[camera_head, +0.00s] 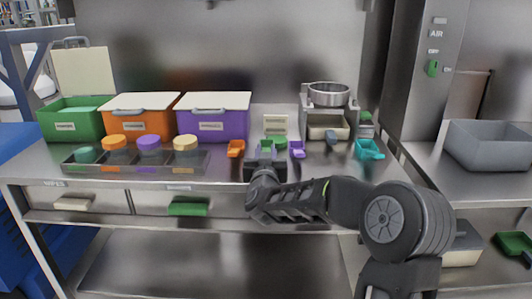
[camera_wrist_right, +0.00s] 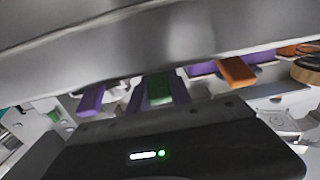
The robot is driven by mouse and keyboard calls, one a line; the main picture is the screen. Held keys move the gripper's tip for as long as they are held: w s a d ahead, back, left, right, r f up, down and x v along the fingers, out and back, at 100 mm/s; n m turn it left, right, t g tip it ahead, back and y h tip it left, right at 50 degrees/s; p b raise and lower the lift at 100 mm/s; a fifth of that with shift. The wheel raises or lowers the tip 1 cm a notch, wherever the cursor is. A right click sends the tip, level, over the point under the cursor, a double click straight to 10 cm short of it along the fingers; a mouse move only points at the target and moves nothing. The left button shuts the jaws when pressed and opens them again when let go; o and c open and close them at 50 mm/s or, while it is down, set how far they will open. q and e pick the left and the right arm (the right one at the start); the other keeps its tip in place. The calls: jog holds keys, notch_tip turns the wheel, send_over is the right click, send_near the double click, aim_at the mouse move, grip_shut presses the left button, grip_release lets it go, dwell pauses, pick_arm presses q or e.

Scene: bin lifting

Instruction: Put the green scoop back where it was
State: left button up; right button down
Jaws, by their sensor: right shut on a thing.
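The green scoop (camera_head: 267,145) is near the front of the steel counter, between an orange scoop (camera_head: 236,148) and a purple scoop (camera_head: 297,149). My right gripper (camera_head: 266,155) reaches in from the front and is shut on the green scoop. In the right wrist view its green handle (camera_wrist_right: 159,88) shows between the fingers. The orange handle (camera_wrist_right: 237,71) and purple handle (camera_wrist_right: 91,99) lie to either side there. Whether the green scoop touches the counter is hidden. My left gripper is not in view.
The green bin (camera_head: 71,125) has its lid raised; the orange bin (camera_head: 138,126) and purple bin (camera_head: 213,125) are shut. A tray with coloured-lidded jars (camera_head: 135,160) stands before them. A teal scoop (camera_head: 369,150) and a sieve on a stand (camera_head: 329,94) are to the right.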

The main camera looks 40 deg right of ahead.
jog(key=shift+f, duration=0.1)
jog(key=c, duration=1.6)
grip_release()
jog(key=shift+f, duration=0.1)
jog(key=o, duration=0.4)
jog(key=shift+o, duration=0.2)
jog(key=shift+r, duration=0.25)
jog(key=v, duration=1.2)
